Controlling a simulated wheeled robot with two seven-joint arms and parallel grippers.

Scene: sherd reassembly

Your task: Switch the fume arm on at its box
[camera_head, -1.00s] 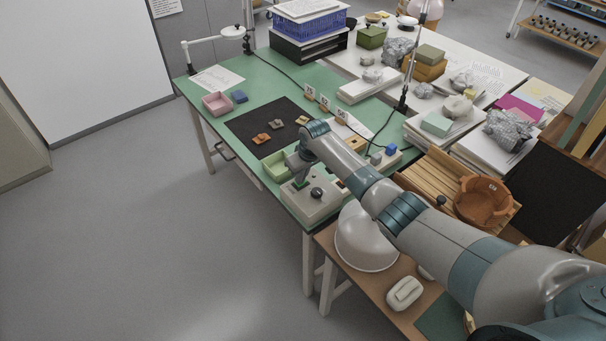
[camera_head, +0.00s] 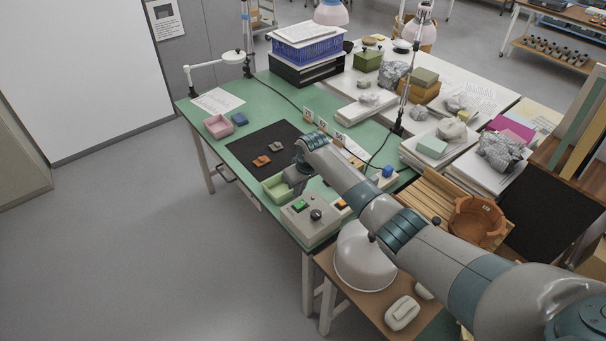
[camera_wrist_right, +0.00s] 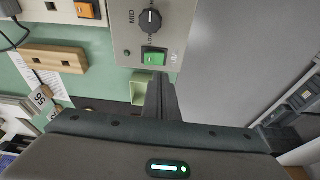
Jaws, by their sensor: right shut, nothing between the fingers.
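The control box (camera_head: 310,232) is pale grey and sits at the near corner of the green table. Its top has a green switch (camera_head: 299,205) and a black knob (camera_head: 316,214). In the right wrist view the box (camera_wrist_right: 183,18) shows the bright green rocker switch (camera_wrist_right: 154,57) and the knob (camera_wrist_right: 150,20), with "MID" printed beside it. My right gripper (camera_head: 290,183) is shut and empty, just beyond the box and above the green tray. Its fingers (camera_wrist_right: 160,83) appear just below the switch in the wrist view, apart from it. My left gripper is not in view.
A light green tray (camera_head: 270,190) lies close to my right gripper. A dark mat (camera_head: 245,150) holds small sherds. A white dome (camera_head: 365,265) stands near the box. An orange switch (camera_wrist_right: 86,9) is on a neighbouring unit. Open floor lies left of the table.

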